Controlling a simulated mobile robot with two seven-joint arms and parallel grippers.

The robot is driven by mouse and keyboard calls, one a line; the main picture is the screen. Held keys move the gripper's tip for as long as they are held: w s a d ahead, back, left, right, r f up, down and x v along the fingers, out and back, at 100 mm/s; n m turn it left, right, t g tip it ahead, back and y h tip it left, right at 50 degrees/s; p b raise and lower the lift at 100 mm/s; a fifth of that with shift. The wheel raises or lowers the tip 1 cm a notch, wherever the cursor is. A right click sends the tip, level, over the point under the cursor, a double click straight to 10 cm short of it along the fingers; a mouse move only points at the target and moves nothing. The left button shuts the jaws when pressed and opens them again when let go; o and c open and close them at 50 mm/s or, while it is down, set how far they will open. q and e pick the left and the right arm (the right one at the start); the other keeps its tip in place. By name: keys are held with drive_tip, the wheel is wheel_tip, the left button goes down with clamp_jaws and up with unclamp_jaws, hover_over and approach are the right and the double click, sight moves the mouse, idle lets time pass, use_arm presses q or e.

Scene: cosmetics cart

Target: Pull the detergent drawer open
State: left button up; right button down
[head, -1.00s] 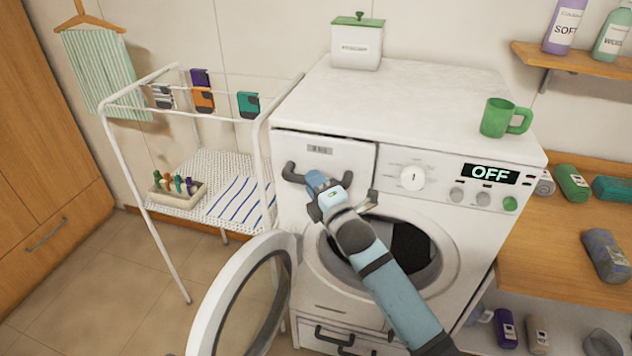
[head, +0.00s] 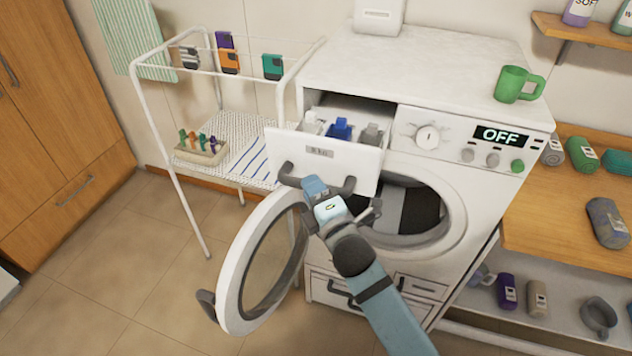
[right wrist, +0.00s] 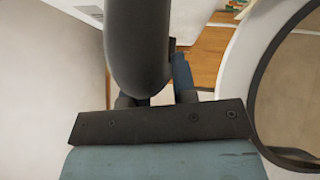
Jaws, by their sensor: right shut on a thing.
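The detergent drawer (head: 335,157) of the white washing machine (head: 430,70) is pulled out at the upper left of its front. Its compartments show from above, with a blue insert (head: 340,128) in the middle and pale grey pieces beside it. My right gripper (head: 314,188) is at the drawer's dark bar handle (head: 289,174) and is shut on it. In the right wrist view the dark handle (right wrist: 138,50) fills the upper middle, in front of my gripper. The fingertips are largely hidden there. My left gripper is not in view.
The round washer door (head: 228,285) stands wide open below and left of the drawer. A white drying rack (head: 160,110) stands to the left. A green mug (head: 512,84) sits on the washer top. Wooden shelves (head: 530,235) with bottles are at the right.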

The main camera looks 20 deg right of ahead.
idle(0.3)
drive_tip(key=c, duration=0.9)
unclamp_jaws()
drive_tip(key=b+v, duration=0.3)
drive_tip(key=v, duration=1.1)
drive_tip(key=s+d+f+m+g+p, duration=0.1)
drive_tip(key=s+f+m+g, duration=0.1)
drive_tip(key=f+m, duration=0.4)
drive_tip(key=s+d+f+m+g+p, duration=0.1)
drive_tip(key=s+f+m+g+p, duration=0.1)
drive_tip(key=s+f+m, duration=0.3)
drive_tip(key=s+d+f+m+g+p, duration=0.1)
drive_tip(key=s+d+f+m+g, duration=0.1)
drive_tip(key=f+m, duration=0.6)
drive_tip(key=shift+s+f+g+h, duration=0.15)
drive_tip(key=shift+s+f+g, duration=0.25)
drive_tip(key=shift+f+g, duration=0.25)
drive_tip(key=shift+s+f+g+h, duration=0.15)
drive_tip(key=shift+s+f+g, duration=0.3)
drive_tip(key=shift+f, duration=0.3)
